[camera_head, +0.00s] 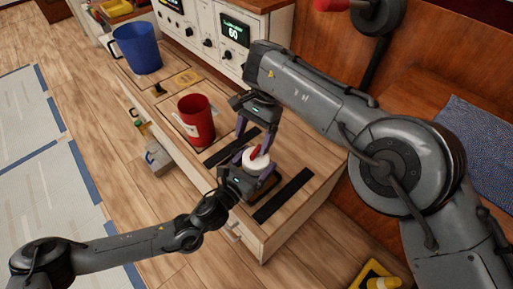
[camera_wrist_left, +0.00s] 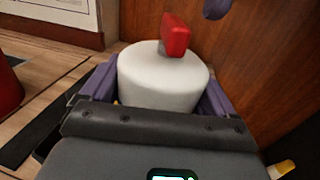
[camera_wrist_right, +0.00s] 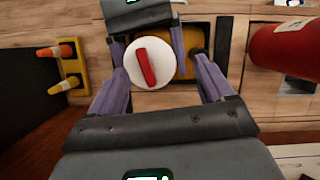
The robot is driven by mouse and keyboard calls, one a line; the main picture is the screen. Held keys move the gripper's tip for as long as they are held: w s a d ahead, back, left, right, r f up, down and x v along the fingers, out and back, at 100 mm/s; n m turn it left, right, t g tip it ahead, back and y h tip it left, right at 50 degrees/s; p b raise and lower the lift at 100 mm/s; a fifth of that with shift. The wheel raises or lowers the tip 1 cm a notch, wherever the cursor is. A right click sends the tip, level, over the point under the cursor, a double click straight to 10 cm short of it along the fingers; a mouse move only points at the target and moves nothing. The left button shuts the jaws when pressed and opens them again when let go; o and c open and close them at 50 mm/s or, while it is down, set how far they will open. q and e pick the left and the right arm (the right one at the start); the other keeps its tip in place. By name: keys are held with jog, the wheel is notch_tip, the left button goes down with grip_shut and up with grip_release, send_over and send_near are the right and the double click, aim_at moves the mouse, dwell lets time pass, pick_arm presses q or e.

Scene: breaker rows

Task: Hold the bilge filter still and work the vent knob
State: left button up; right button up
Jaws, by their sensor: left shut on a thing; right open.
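The bilge filter is a white upright cylinder (camera_head: 250,161) on the wooden bench top; it also fills the middle of the left wrist view (camera_wrist_left: 160,82). Its vent knob is a red bar (camera_head: 257,152) on top, seen from above in the right wrist view (camera_wrist_right: 146,68). My left gripper (camera_head: 258,170) is shut on the filter's sides. My right gripper (camera_head: 254,138) is above the filter, open. In the right wrist view its fingers (camera_wrist_right: 160,75) stand apart on either side of the filter top, with gaps to the knob. The filter's base is mostly hidden.
A red cup (camera_head: 196,120) stands close left of my right gripper, with a blue bucket (camera_head: 137,47) farther back. Black strips (camera_head: 283,196) lie on the bench. A control panel (camera_head: 215,30) stands behind. Orange-tipped items on a yellow holder (camera_wrist_right: 72,65) are at the right wrist view's left.

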jog(key=s+a+f+m+g+y, duration=0.25)
jog(key=s+a+m, duration=0.3)
jog(key=a, duration=0.45)
jog(key=s+a+f+m+g+y, duration=0.15)
jog(key=s+a+m+y, duration=0.35)
jog(key=a, duration=0.5)
jog(key=s+a+r+m+g+y, duration=0.2)
jog(key=s+a+r+m+y, duration=0.5)
jog(key=s+m, duration=0.25)
jog(key=w+d+r+m+t+y, duration=0.25)
jog(key=w+d+m+t, duration=0.25)
jog(key=d+m, duration=0.25)
jog(key=w+d+r+m+t+y, duration=0.1)
jog(key=w+d+r+m+t, duration=0.3)
jog(key=d+m, duration=0.4)
jog(key=m+t+h, duration=0.5)
jog(key=m+t, duration=0.4)
jog(key=m, duration=0.8)
send_near(258, 152)
jog(key=x, duration=1)
jog(key=shift+w+a, duration=0.15)
jog(key=shift+a, duration=0.15)
